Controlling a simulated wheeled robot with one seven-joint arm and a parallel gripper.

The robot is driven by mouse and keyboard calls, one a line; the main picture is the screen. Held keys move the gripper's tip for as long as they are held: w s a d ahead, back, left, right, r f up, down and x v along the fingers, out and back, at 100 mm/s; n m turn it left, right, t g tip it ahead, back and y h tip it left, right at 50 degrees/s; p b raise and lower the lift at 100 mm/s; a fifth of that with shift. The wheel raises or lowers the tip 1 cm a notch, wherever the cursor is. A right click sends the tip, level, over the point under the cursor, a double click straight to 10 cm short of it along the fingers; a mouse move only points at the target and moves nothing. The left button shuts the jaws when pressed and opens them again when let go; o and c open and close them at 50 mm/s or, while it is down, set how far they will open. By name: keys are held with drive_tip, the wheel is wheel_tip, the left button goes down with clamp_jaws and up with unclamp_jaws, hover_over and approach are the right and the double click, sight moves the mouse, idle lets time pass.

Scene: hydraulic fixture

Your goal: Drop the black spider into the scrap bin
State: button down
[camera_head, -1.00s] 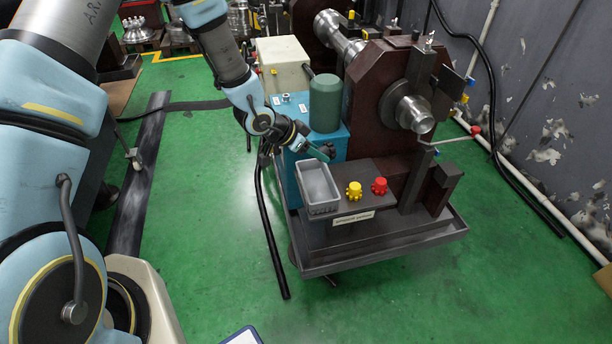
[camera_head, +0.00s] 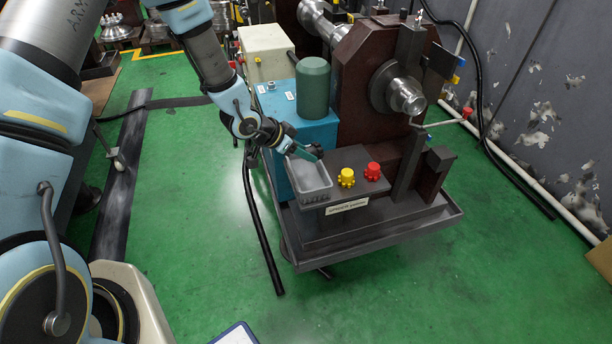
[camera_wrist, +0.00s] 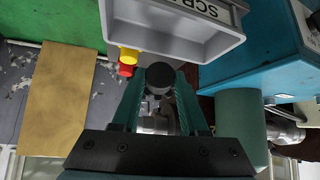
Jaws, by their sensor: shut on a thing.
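The black spider (camera_wrist: 160,76) is between the tips of my gripper (camera_wrist: 160,90) in the wrist view, and the teal fingers are shut on it. In the head view my gripper (camera_head: 306,150) holds the dark spider (camera_head: 316,151) at the back edge of the scrap bin (camera_head: 316,198). The bin is a grey open tray on the fixture's front shelf, and its visible floor looks empty. In the wrist view the bin (camera_wrist: 190,45) lies just past the fingertips, its label upside down. The exact height of the spider over the rim cannot be told.
A yellow spider (camera_head: 347,177) and a red spider (camera_head: 372,171) stand on the shelf right of the bin. A green motor (camera_head: 313,88) on a blue tank (camera_head: 280,105) rises behind my gripper. The brown fixture plate (camera_head: 350,85) stands to the right. Green floor is open in front.

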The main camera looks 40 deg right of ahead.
drive_tip(key=shift+c, duration=1.8)
unclamp_jaws()
drive_tip(key=v, duration=1)
drive_tip(key=shift+a+r+b, duration=0.3)
drive_tip(key=shift+b, duration=0.15)
drive_tip(key=shift+w, duration=0.1)
